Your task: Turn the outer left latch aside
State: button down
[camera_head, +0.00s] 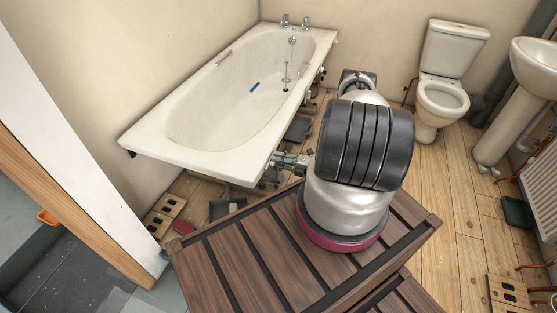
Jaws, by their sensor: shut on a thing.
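My gripper (278,160) is at the near right side of the white bathtub (172,146), just below its rim. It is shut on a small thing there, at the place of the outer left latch. The latch itself is too small and too much covered by the fingers to make out its shape or angle. My arm comes in from the right and hides part of the bath's open side.
Slatted wooden boards (235,262) lie below my arm. Under the bath's open side are dark items (298,128) on the floor. A toilet (441,95) and a washbasin (538,62) stand right. Perforated bricks (166,212) lie left. The plank floor before the toilet is clear.

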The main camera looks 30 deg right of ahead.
jog(key=c, duration=1.4)
grip_release()
jog(key=shift+c, duration=0.2)
jog(key=v, duration=1.2)
jog(key=shift+d, duration=0.1)
